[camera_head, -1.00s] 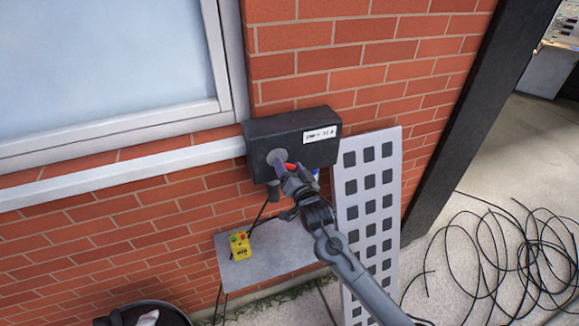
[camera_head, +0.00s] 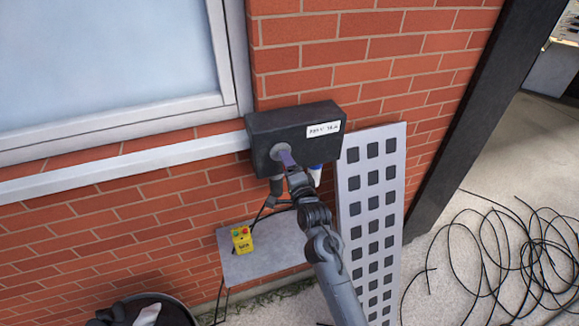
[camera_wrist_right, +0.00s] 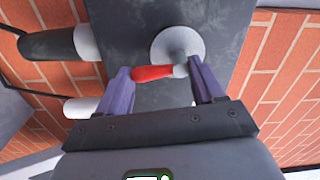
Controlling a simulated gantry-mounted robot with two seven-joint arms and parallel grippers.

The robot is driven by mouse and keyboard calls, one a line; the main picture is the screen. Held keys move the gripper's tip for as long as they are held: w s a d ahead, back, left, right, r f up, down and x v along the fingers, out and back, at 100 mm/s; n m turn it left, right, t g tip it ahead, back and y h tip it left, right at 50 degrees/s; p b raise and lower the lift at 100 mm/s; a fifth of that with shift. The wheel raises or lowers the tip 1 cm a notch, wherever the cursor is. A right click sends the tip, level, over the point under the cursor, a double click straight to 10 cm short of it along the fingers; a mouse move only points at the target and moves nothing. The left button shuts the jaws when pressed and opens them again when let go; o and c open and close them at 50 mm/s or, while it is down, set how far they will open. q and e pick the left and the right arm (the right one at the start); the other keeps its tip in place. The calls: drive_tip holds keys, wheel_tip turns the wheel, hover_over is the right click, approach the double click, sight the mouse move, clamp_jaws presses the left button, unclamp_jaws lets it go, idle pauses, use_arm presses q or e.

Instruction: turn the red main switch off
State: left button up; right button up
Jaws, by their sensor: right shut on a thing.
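The red main switch (camera_wrist_right: 152,73) is a red handle on a round grey disc (camera_wrist_right: 178,45), on the face of a dark box (camera_head: 262,128) on the brick wall. In the right wrist view the handle lies crosswise between the two purple fingers of my right gripper (camera_wrist_right: 160,78), its red end at the left finger. My right gripper (camera_head: 288,160) is shut on it. My left gripper is not in view.
Plugs hang under the box, one white and blue (camera_head: 315,174). A small table (camera_head: 275,245) below bears a yellow control box (camera_head: 242,240). A perforated panel (camera_head: 372,210) leans on the wall at right. Black cable (camera_head: 500,255) lies coiled on the ground.

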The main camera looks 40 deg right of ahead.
drive_tip(key=shift+f+m, duration=0.7)
drive_tip(key=shift+m, duration=0.1)
drive_tip(key=o, duration=0.8)
drive_tip(key=shift+o, duration=0.2)
drive_tip(key=shift+r, duration=0.15)
drive_tip(key=shift+a+r, duration=0.1)
drive_tip(key=shift+r, duration=0.1)
